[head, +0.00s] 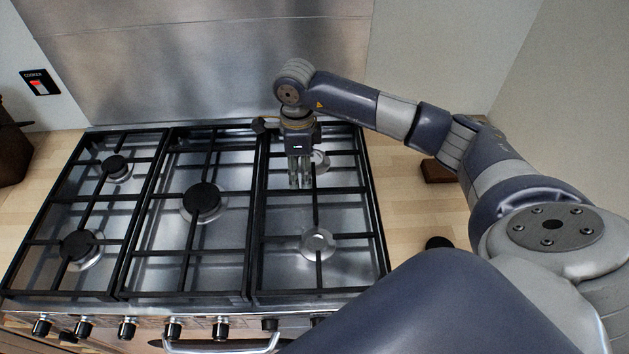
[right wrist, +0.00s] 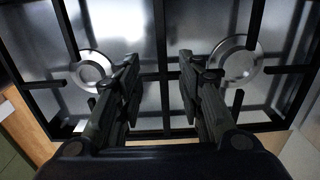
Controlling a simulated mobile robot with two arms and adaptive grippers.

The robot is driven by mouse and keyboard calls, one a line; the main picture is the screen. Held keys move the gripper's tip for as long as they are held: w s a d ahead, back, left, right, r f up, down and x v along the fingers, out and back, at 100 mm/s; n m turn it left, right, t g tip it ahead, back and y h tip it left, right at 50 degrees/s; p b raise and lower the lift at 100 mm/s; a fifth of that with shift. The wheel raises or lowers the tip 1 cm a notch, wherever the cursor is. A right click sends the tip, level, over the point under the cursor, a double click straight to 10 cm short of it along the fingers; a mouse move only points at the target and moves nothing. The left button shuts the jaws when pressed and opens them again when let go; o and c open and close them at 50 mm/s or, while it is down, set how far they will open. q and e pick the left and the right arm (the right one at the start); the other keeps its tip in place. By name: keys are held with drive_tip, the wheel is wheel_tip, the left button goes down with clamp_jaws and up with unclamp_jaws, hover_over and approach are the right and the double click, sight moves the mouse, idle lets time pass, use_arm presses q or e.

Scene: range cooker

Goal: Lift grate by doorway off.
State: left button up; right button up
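Three black grates lie side by side on the steel cooker top. The right-hand grate (head: 378,222) covers two pale burners without black caps. I see nothing held, and I cannot tell whether the fingertips touch the bars. No doorway shows. My left gripper is out of view.
The middle grate (head: 127,270) and left grate (head: 45,218) sit over burners with black caps. Knobs and a handle (head: 222,346) line the front. A brown block (head: 437,171) and a black round piece (head: 438,243) lie on the wooden counter (head: 405,205) at right. A steel splashback (head: 215,60) stands behind.

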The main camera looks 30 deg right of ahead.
sight(302, 189)
drive_tip(key=shift+f, duration=0.8)
drive_tip(key=shift+d+f+p, duration=0.1)
drive_tip(key=shift+f+p, duration=0.15)
drive_tip(key=shift+p, duration=0.15)
wheel_tip(302, 189, down, 4)
drive_tip(key=p, duration=0.2)
drive_tip(key=shift+d+p, duration=0.1)
drive_tip(key=shift+p, duration=0.2)
drive_tip(key=shift+f, duration=0.3)
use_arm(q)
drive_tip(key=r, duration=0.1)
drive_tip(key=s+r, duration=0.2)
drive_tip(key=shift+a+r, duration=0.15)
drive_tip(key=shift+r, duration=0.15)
use_arm(e)
drive_tip(key=shift+w+f, duration=0.1)
drive_tip(key=shift+f, duration=0.05)
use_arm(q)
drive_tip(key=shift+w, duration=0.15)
use_arm(e)
drive_tip(key=shift+c, duration=0.6)
clamp_jaws()
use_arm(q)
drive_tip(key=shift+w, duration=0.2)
use_arm(e)
drive_tip(key=shift+w, duration=0.1)
